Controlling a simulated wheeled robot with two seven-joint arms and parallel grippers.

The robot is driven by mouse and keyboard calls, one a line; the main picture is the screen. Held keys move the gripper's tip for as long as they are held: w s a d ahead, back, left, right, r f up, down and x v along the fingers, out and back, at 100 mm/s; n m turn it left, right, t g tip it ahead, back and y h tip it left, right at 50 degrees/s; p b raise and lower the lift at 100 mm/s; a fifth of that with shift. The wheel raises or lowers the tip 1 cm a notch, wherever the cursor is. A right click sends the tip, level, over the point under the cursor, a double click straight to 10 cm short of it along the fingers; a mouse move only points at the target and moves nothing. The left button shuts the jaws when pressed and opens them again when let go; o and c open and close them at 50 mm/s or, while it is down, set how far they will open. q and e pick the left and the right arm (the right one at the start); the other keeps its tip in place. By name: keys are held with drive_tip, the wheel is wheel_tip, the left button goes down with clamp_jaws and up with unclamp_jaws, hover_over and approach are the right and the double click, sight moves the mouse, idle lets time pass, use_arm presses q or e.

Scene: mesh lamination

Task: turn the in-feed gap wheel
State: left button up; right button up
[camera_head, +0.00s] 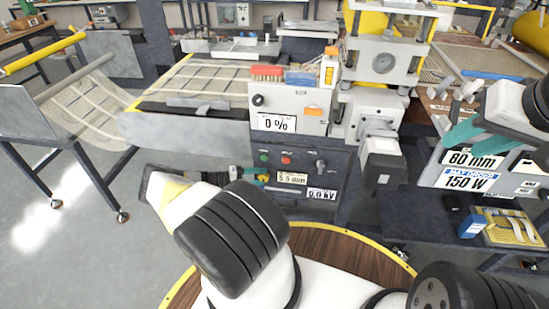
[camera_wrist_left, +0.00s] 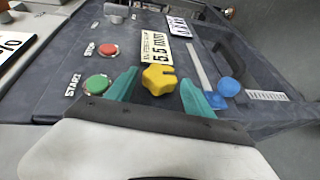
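The yellow star-shaped in-feed gap wheel (camera_wrist_left: 160,79) sits on the dark front panel in the left wrist view, beside a 5.5 mm label (camera_wrist_left: 157,49). In the head view the wheel (camera_head: 263,178) is small and partly covered by my left gripper (camera_head: 255,175). In the left wrist view the teal fingers of my left gripper (camera_wrist_left: 160,90) are apart, one on each side of the wheel. Whether they touch it is unclear. My right gripper (camera_head: 475,138) is at the right, its teal fingers apart and empty, in front of the 60 mm and 150 W signs.
A green START button (camera_wrist_left: 98,84) and a red STOP button (camera_wrist_left: 109,50) lie close left of the wheel. A blue knob (camera_wrist_left: 228,87) is to its right. A 0 % display (camera_head: 277,123) is above the panel. Open floor (camera_head: 60,225) lies to the left.

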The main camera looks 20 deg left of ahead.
use_arm(q)
drive_tip(key=shift+a, duration=0.1)
drive_tip(key=v, duration=0.7)
drive_tip(key=shift+s+a, duration=0.2)
drive_tip(key=shift+s, duration=0.05)
drive_tip(key=shift+r, duration=0.1)
idle(0.3)
